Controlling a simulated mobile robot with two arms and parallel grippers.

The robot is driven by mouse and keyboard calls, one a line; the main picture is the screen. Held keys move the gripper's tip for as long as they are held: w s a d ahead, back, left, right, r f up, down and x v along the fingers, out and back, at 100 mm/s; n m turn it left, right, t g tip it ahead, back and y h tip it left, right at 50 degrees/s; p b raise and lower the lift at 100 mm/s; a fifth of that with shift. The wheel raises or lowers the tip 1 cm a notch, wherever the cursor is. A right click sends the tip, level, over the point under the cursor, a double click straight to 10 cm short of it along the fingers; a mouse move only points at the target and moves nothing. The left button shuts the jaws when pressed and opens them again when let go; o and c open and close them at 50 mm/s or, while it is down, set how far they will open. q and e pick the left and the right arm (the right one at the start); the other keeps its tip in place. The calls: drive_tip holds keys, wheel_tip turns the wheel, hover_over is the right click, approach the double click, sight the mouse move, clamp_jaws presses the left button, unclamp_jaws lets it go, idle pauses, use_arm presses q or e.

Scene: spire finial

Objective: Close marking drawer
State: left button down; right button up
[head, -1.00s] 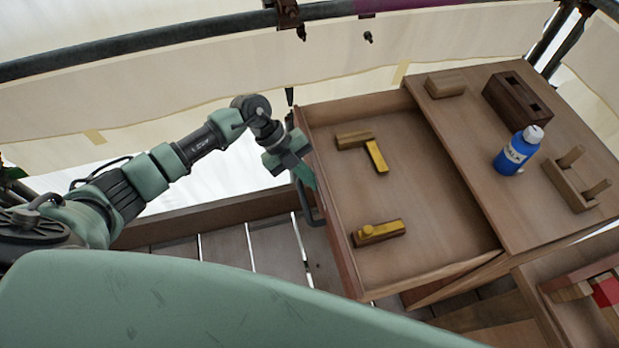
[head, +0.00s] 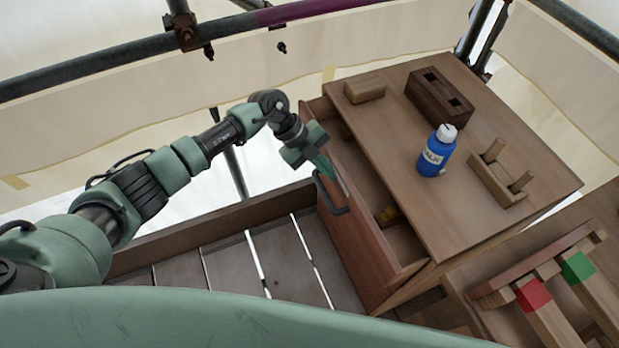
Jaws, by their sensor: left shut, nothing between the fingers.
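The marking drawer (head: 362,218) is a wooden drawer on the left side of a wooden chest (head: 452,150). It stands partly open, with a narrow strip of its inside showing. A dark handle (head: 331,205) is on the drawer front. My left gripper (head: 325,170) is shut and empty, at the upper part of the drawer front near the handle; it seems to touch the front. My right gripper is not in view.
On the chest top stand a blue chalk bottle (head: 435,151), a wood block (head: 364,90), a dark slotted block (head: 438,96) and a pegged wooden holder (head: 499,176). A wooden frame with red (head: 533,294) and green (head: 578,267) blocks is at lower right. Plank floor (head: 290,265) lies left of the drawer.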

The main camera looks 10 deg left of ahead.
use_arm(q)
drive_tip(key=w+d, duration=0.1)
drive_tip(key=w+d+b, duration=0.1)
drive_tip(key=d, duration=0.1)
drive_tip(key=w+d+b, duration=0.1)
drive_tip(key=d, duration=0.1)
drive_tip(key=shift+w+f, duration=0.1)
drive_tip(key=shift+w, duration=0.05)
drive_tip(key=shift+w+d+b, duration=0.35)
drive_tip(key=shift+d+b, duration=0.05)
drive_tip(key=shift+d, duration=0.05)
drive_tip(key=shift+d+r, duration=0.1)
drive_tip(key=shift+r, duration=0.1)
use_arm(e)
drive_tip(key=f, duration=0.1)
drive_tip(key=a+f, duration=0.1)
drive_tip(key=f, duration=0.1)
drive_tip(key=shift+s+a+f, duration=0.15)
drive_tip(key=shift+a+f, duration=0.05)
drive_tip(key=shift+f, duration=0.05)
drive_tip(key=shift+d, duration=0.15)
